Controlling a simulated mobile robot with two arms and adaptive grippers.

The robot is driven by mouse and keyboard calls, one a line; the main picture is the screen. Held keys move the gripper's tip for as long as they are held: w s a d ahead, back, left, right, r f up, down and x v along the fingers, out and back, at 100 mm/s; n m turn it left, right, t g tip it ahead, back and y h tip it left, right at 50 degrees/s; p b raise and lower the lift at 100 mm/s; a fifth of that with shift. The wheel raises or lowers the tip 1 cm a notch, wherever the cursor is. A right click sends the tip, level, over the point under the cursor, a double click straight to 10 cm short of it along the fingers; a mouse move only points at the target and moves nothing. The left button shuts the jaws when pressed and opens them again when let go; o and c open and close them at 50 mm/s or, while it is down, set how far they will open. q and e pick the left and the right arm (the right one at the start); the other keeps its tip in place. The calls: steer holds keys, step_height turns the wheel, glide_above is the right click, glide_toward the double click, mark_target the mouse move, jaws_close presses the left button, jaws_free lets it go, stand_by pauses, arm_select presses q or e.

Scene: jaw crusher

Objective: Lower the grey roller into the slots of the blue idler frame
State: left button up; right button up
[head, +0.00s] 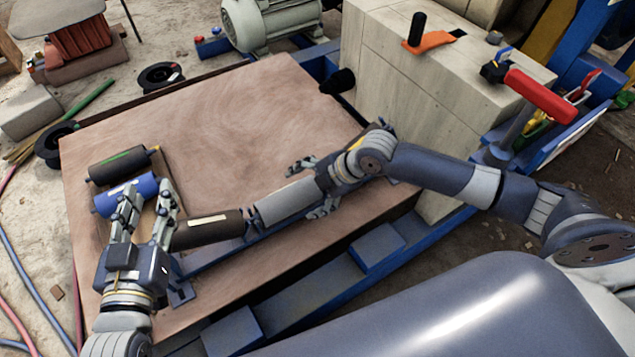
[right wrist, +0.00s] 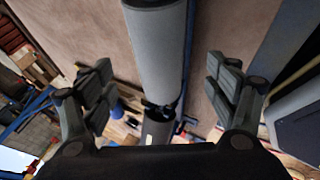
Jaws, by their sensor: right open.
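The grey roller (head: 286,203) lies above the blue idler frame (head: 222,254), end to end with a dark roller (head: 208,230). I cannot tell whether its ends sit in the slots. My right gripper (head: 310,187) is open, with one finger on each side of the grey roller's right part. In the right wrist view, the grey roller (right wrist: 160,50) runs between the open fingers (right wrist: 160,88), with visible gaps on both sides. My left gripper (head: 148,192) is open and empty, just left of the dark roller and close to a blue roller (head: 112,201).
Another dark roller (head: 117,165) lies on the brown tabletop (head: 220,120) behind the blue roller. The tabletop's middle is clear. A pale machine block (head: 420,90) with a red-handled lever (head: 540,97) stands at the right. A motor (head: 268,22) stands behind the table.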

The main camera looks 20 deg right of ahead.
steer(key=v, duration=0.5)
steer(key=shift+s+d+r, duration=0.1)
steer(key=shift+s+r, duration=0.05)
steer(key=shift+r, duration=0.15)
